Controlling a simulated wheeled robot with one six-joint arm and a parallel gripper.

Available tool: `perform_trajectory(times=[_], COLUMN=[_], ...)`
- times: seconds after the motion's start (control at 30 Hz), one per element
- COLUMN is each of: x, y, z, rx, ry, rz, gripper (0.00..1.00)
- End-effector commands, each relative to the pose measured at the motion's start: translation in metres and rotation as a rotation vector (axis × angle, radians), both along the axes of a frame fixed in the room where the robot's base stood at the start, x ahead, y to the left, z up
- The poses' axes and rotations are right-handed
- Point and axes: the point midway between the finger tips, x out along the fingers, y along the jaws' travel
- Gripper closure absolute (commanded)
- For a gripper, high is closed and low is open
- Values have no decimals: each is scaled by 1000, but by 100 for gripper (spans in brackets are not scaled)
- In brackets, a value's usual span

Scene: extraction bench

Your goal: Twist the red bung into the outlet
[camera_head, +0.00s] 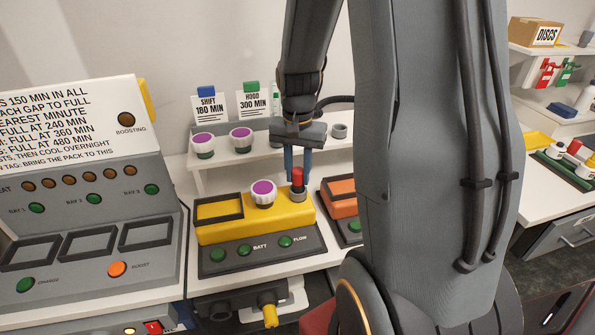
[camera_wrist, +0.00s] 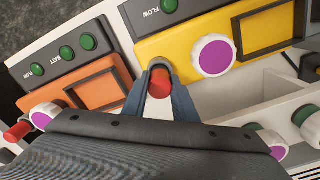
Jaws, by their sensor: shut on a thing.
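The red bung (camera_head: 297,176) stands upright at the grey outlet (camera_head: 298,195) on the right end of the yellow unit (camera_head: 240,227). My gripper (camera_head: 298,172) points down and is shut on the bung. In the wrist view the red bung (camera_wrist: 160,88) sits between the fingertips, above the yellow unit (camera_wrist: 190,42). The fingers hide much of the outlet there, so I cannot tell how deep the bung sits.
A purple-topped white knob (camera_head: 263,193) stands just left of the bung. An orange unit (camera_head: 340,199) is close on the right. A shelf behind holds more purple-topped knobs (camera_head: 241,138) and signs. A charging console (camera_head: 85,215) is at the left.

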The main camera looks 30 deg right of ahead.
Motion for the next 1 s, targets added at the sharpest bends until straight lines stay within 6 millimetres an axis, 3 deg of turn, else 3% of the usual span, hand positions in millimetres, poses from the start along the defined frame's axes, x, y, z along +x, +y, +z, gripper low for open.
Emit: perform_trajectory(times=[0.8,1.0], x=[0,-1], y=[0,0], z=[-17,-16], rx=[0,0], ry=[0,1], rz=[-4,-175], gripper=[100,100])
